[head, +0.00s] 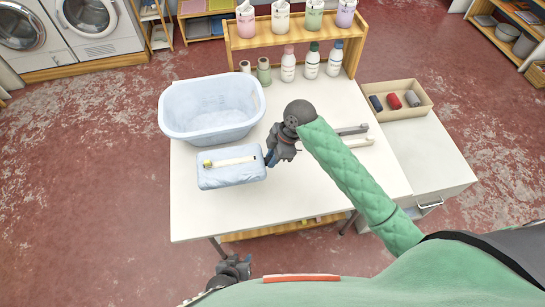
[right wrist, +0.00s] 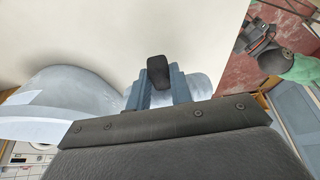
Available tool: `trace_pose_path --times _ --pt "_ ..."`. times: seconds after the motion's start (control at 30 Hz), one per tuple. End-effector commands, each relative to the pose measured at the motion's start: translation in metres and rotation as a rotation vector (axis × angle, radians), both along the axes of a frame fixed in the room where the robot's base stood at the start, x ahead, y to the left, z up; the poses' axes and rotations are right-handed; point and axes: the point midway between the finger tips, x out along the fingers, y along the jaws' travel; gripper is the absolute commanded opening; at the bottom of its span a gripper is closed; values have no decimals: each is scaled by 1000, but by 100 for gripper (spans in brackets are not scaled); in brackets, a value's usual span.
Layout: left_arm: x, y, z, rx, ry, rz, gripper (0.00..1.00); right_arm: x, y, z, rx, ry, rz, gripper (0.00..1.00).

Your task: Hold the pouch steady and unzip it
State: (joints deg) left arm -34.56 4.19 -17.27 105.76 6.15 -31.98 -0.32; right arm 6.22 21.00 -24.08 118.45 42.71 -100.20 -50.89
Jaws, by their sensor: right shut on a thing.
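The pouch (head: 231,175) is light blue and lies flat on the white table. A pale zip strip (head: 236,161) runs along its top, with a small yellow piece (head: 207,163) at its left end. My right gripper (head: 271,158) is at the pouch's right end, shut on it. In the right wrist view a dark block (right wrist: 158,72) shows between the blue-grey fingers, and part of the pouch (right wrist: 201,88) shows behind them. The exact grip is hard to see. My left gripper (head: 232,271) is low, off the table's front edge and apart from the pouch; its jaws are unclear.
A pale blue basket (head: 211,110) stands just behind the pouch. A wooden shelf (head: 300,39) with several bottles stands at the back. A beige tray (head: 421,106) with rolled items is on the right cabinet. The table (head: 210,215) is clear in front of the pouch.

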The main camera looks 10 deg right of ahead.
Motion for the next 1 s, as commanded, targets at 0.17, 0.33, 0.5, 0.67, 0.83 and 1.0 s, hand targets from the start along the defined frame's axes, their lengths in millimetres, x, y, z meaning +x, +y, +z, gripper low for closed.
trace_pose_path --times 0.17,0.33,0.5,0.67,0.83,1.0 --pt "0 0 0 0 0 0 36 1 0 -20 -2 3 0 0" --pt "0 0 0 0 0 0 36 1 -1 -55 -2 3 0 0" --pt "0 0 0 0 0 0 36 0 -1 -71 0 1 -1 0" --pt "0 0 0 0 0 0 36 0 -1 -71 1 0 -1 0" --pt "0 0 0 0 0 0 36 0 -1 -71 1 0 -1 0" --pt "0 0 0 0 0 0 36 0 -1 -72 2 1 0 0"
